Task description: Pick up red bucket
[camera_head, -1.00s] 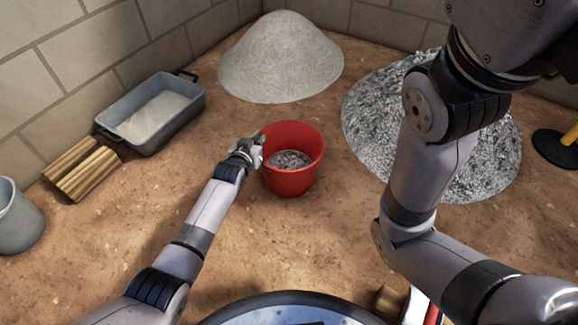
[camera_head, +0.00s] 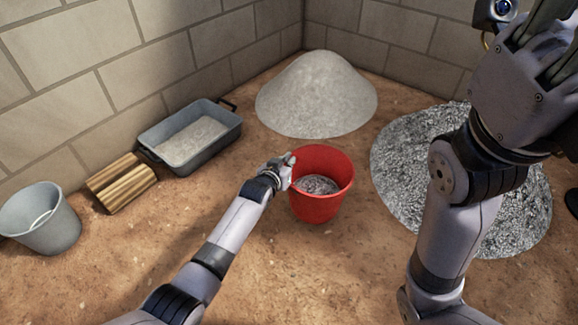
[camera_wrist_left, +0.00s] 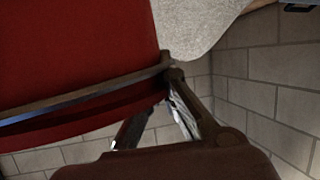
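The red bucket (camera_head: 322,207) stands upright on the dirt floor near the middle of the head view, with grey gravel (camera_head: 317,185) inside. My left gripper (camera_head: 287,163) is at the left side of its rim. In the left wrist view, the bucket's red wall (camera_wrist_left: 75,50) fills the left side, and the gripper's fingers (camera_wrist_left: 165,90) close together at the rim, on its edge. The fingertips are partly hidden by the rim.
A pale sand pile (camera_head: 316,95) lies behind the bucket, and a grey gravel pile (camera_head: 410,185) to its right. A grey tub (camera_head: 165,160), wooden blocks (camera_head: 122,183) and a grey bucket (camera_head: 40,220) stand along the left wall. Floor in front of the red bucket is clear.

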